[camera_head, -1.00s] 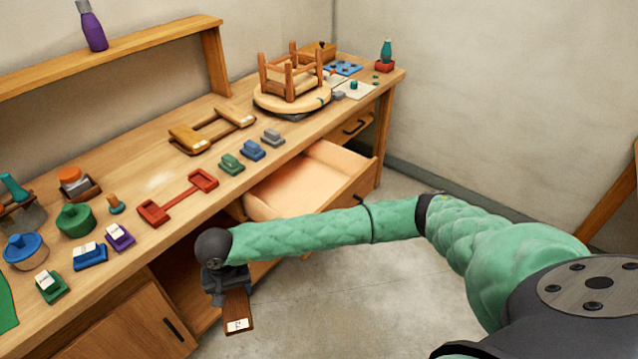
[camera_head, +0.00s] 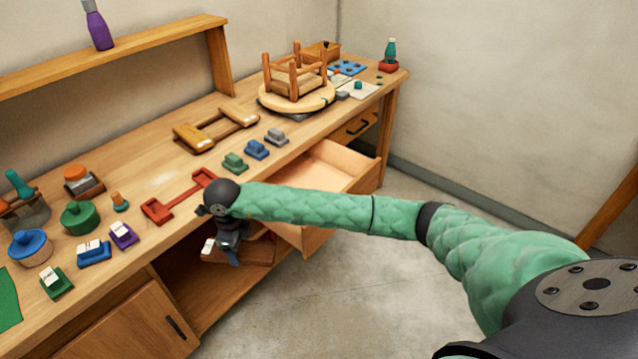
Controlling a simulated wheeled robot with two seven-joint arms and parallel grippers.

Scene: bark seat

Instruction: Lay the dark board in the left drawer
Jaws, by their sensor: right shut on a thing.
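My right gripper (camera_head: 233,259) is shut on the dark board (camera_head: 256,252), a brown slab with a white label at its left end. The gripper points down and holds the board in front of the bench's front edge, above the open lower compartment. Its fingers hide part of the board. The open drawer (camera_head: 335,157) sticks out from the bench to the right of the board; its inside looks empty where visible. My left gripper is not in view.
A cabinet door (camera_head: 140,315) is at lower left. The floor right of the bench is clear.

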